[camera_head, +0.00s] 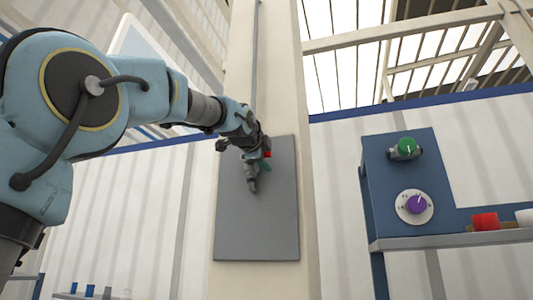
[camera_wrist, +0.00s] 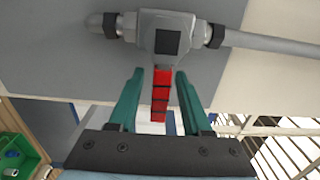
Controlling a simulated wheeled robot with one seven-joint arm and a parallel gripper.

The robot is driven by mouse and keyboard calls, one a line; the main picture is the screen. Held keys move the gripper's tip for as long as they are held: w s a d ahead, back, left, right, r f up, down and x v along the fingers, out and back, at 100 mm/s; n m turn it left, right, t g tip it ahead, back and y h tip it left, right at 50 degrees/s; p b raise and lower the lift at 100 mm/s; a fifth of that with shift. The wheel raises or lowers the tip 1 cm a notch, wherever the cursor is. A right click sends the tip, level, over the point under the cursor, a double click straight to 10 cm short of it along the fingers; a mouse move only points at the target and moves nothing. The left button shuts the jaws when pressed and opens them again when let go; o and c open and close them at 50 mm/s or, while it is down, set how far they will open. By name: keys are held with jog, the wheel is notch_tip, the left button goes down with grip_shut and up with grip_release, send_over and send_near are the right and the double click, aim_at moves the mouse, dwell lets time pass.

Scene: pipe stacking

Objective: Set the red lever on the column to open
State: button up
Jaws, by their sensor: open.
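The red lever (camera_wrist: 161,95) shows in the wrist view, sticking out from a grey valve body (camera_wrist: 165,33) on a pipe. My gripper (camera_wrist: 154,78) is open, with one green finger on each side of the lever and a gap visible on both sides. In the head view my gripper (camera_head: 258,172) is in front of the grey plate (camera_head: 258,225) on the column (camera_head: 310,200). Only a small red bit of the lever (camera_head: 267,154) shows there; my gripper hides most of the valve.
A green bin (camera_wrist: 20,145) shows at the wrist view's left edge.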

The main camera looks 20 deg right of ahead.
jog(key=shift+w+d, duration=0.1)
jog(key=shift+w, duration=0.05)
grip_shut()
dwell(0.4)
dwell(1.0)
